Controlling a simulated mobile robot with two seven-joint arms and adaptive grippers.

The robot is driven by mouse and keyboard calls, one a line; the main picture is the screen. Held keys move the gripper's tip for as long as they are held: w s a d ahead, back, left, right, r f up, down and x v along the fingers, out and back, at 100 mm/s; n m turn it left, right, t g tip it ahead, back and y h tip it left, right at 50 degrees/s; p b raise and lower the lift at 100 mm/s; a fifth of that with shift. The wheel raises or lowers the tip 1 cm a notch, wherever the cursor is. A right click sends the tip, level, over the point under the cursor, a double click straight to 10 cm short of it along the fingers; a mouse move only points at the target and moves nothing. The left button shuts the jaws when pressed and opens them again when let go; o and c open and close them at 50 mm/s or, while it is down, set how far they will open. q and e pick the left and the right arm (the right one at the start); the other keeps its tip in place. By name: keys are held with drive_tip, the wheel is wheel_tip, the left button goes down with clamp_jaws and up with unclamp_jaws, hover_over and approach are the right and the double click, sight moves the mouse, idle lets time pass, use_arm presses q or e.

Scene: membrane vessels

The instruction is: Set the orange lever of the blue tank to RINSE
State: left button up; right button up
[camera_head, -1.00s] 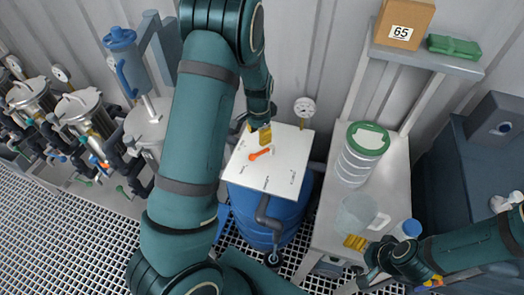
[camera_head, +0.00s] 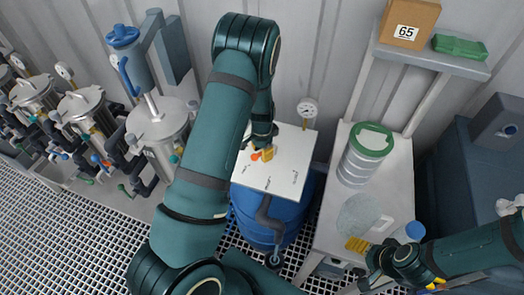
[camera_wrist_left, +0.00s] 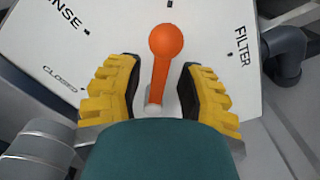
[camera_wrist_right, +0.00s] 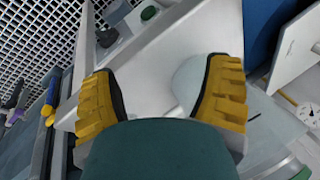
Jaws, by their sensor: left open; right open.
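The blue tank (camera_head: 270,217) stands in the middle of the head view under a white top plate (camera_head: 285,175). The orange lever (camera_head: 255,156) on the plate is partly hidden by my left gripper (camera_head: 264,153). In the left wrist view the lever (camera_wrist_left: 164,60) lies between my open yellow fingers (camera_wrist_left: 160,90), with a visible gap on each side. Its ball end points up the picture, between a partly cut-off "NSE" label at upper left and FILTER at right. CLOSED is at lower left. My right gripper (camera_head: 364,250) is open and empty at the right-hand table.
A translucent jug (camera_head: 358,213) stands close to my right gripper on the white side table (camera_head: 393,190). A green-lidded jar (camera_head: 365,155) stands behind it. A gauge (camera_head: 308,108) rises behind the plate. Metal vessels (camera_head: 158,125) stand to the left.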

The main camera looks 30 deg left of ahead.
use_arm(q)
clamp_jaws()
drive_tip(key=shift+s, duration=0.1)
drive_tip(key=shift+s+d, duration=0.1)
drive_tip(key=shift+d, duration=0.1)
drive_tip(key=n, duration=0.1)
drive_tip(key=d+n, duration=0.1)
drive_tip(key=n, duration=0.1)
drive_tip(key=d+n, duration=0.1)
drive_tip(key=shift+s+f+n, duration=0.1)
drive_tip(key=shift+s+n, duration=0.15)
drive_tip(key=shift+n, duration=0.15)
drive_tip(key=shift+w+d+n, duration=0.1)
drive_tip(key=shift+d+n, duration=0.4)
drive_tip(key=shift+n, duration=0.75)
drive_tip(key=shift+w+d+n, duration=0.1)
drive_tip(key=shift+d+n, duration=0.4)
drive_tip(key=shift+n, duration=0.75)
use_arm(e)
drive_tip(key=shift+r, duration=0.1)
use_arm(q)
drive_tip(key=shift+o, duration=1.6)
unclamp_jaws()
drive_tip(key=shift+w, duration=0.1)
